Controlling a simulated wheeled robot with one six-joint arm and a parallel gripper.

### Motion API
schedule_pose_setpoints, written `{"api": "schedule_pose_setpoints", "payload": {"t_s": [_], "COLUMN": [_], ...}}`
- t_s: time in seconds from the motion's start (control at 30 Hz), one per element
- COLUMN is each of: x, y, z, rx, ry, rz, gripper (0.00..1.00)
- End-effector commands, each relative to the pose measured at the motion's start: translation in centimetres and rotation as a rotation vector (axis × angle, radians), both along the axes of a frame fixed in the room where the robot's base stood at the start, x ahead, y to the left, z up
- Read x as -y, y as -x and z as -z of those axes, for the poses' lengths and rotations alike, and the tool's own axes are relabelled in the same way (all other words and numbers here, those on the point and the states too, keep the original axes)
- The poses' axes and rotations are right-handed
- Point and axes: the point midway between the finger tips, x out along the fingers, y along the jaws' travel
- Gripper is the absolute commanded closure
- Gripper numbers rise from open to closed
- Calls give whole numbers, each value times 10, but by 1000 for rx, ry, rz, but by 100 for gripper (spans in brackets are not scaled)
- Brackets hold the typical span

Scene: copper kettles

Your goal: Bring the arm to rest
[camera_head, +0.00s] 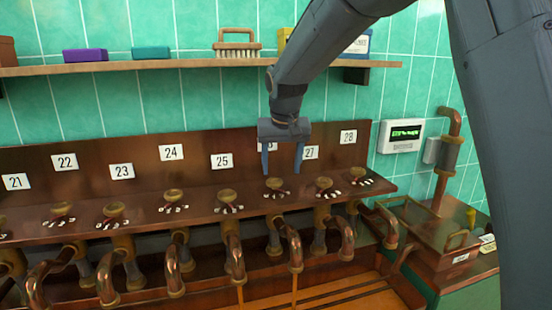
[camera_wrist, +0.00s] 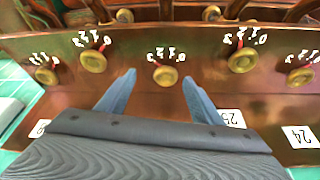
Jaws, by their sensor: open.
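My gripper (camera_head: 281,172) hangs from my raised arm in front of the copper panel, over the row of brass knobs. Its two blue fingers are apart, with nothing between them in the head view. A brass knob (camera_head: 274,184) is just below the fingertips. In the wrist view, my gripper (camera_wrist: 160,82) is also open, and a brass knob (camera_wrist: 165,76) with white numbers around it appears between the fingertips. I cannot tell whether the fingers touch it. My gripper hides part of a number plate between 25 (camera_head: 222,161) and 27 (camera_head: 311,152).
Several copper spouts (camera_head: 232,260) stick out below the knobs; thin amber lines hang under two. A wooden shelf (camera_head: 190,63) above bears a brush (camera_head: 237,44) and boxes. A white display unit (camera_head: 400,136) is on the tiled wall. A wooden box (camera_head: 447,240) stands at right.

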Motion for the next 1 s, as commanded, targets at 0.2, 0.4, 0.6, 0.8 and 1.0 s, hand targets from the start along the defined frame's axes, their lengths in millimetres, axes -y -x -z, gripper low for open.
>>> {"api": "schedule_pose_setpoints", "payload": {"t_s": [0.2, 0.4, 0.6, 0.8, 1.0], "x": [81, 141, 172, 181, 181], "y": [79, 175, 257, 287, 287], "z": [76, 141, 185, 198, 198], "rx": [-89, -170, -227, -247, -247], "ry": [13, 14, 10, 8, 8], "rz": [33, 63, 88, 95, 95], "gripper": [40, 40, 40, 40, 40]}}
